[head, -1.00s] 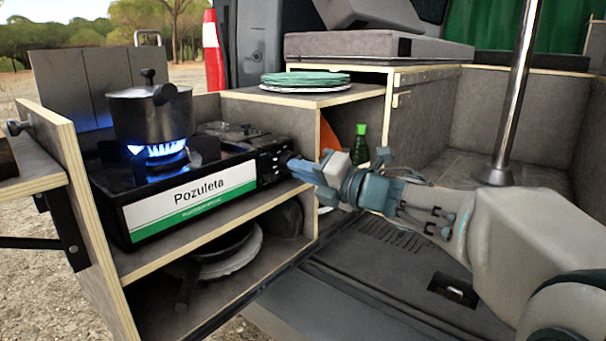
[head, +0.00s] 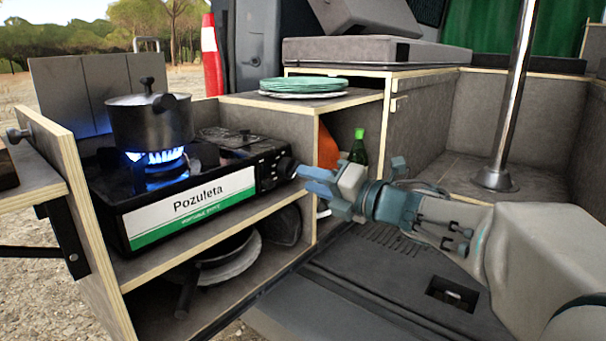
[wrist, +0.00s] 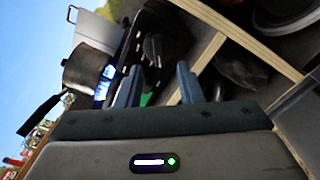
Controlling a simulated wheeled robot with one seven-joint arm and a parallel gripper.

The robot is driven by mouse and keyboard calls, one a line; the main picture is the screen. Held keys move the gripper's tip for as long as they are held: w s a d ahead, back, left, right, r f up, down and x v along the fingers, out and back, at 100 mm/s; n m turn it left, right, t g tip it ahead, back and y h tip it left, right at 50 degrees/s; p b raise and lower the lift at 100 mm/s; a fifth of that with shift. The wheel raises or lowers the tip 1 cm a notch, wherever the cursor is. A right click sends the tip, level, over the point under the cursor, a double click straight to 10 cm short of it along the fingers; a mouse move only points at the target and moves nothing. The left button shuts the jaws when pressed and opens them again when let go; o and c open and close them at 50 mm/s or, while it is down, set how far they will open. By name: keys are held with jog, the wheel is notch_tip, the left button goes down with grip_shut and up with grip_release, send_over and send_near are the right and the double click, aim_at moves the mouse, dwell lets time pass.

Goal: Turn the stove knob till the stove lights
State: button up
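The black camping stove (head: 135,230) with the "Pozuleta" label sits on the wooden shelf unit. A blue flame (head: 155,157) burns under the dark pot (head: 152,122); the flame also shows in the wrist view (wrist: 104,86). The dark stove knob (head: 287,168) is on the stove's right end. In the wrist view, the knob (wrist: 153,48) lies just beyond my fingertips. My gripper (head: 305,180) is just right of the knob, with its two blue fingers apart and nothing between them (wrist: 159,70). The fingers look clear of the knob.
Green plates (head: 305,84) are stacked on the counter behind the stove. A green bottle (head: 358,148) stands in the cubby behind my gripper. A pan (head: 225,262) lies on the lower shelf. A metal pole (head: 518,90) rises at the right. The van floor right of the stove is mostly clear.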

jog(key=p+v, duration=0.2)
jog(key=v, duration=0.8)
jog(key=shift+s+d, duration=0.2)
jog(key=shift+d, duration=0.05)
dwell(0.4)
